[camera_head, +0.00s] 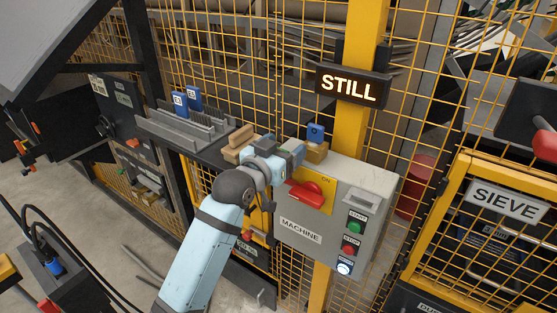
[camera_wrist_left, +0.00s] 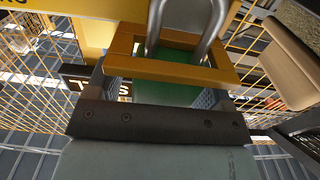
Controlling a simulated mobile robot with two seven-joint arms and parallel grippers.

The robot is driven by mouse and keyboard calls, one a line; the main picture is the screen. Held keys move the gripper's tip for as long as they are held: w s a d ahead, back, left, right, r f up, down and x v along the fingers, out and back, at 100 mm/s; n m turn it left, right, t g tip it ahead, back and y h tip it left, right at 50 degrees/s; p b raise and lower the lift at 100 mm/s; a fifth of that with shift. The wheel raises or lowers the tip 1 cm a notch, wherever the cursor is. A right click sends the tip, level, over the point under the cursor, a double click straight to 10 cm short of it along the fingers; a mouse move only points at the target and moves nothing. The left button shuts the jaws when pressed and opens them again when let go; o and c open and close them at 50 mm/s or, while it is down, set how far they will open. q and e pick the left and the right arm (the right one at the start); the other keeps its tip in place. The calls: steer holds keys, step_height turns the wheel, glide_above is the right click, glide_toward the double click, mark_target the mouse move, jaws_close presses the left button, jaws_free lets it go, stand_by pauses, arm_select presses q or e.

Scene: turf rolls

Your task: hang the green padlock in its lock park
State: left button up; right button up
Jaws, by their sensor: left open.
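The green padlock (camera_wrist_left: 165,92) shows in the left wrist view between my left fingers, its grey shackle (camera_wrist_left: 186,18) upward. An ochre frame (camera_wrist_left: 175,71), which looks like the lock park, surrounds it; whether the padlock rests on it I cannot tell. My left gripper (camera_wrist_left: 165,88) is open, its fingers on either side of the padlock. In the head view the left gripper (camera_head: 298,150) is at the ochre block (camera_head: 317,153) on top of the grey machine box. The padlock is hidden there. My right gripper is not in view.
The grey machine box (camera_head: 345,205) carries a red switch handle (camera_head: 308,194) and several buttons. A yellow post (camera_head: 362,140) with a STILL sign (camera_head: 352,87) stands behind. Wooden blocks (camera_head: 240,142) lie left of the gripper. Yellow mesh fencing closes the back.

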arm_select(q)
steer(key=c, duration=1.1)
steer(key=shift+o, duration=0.2)
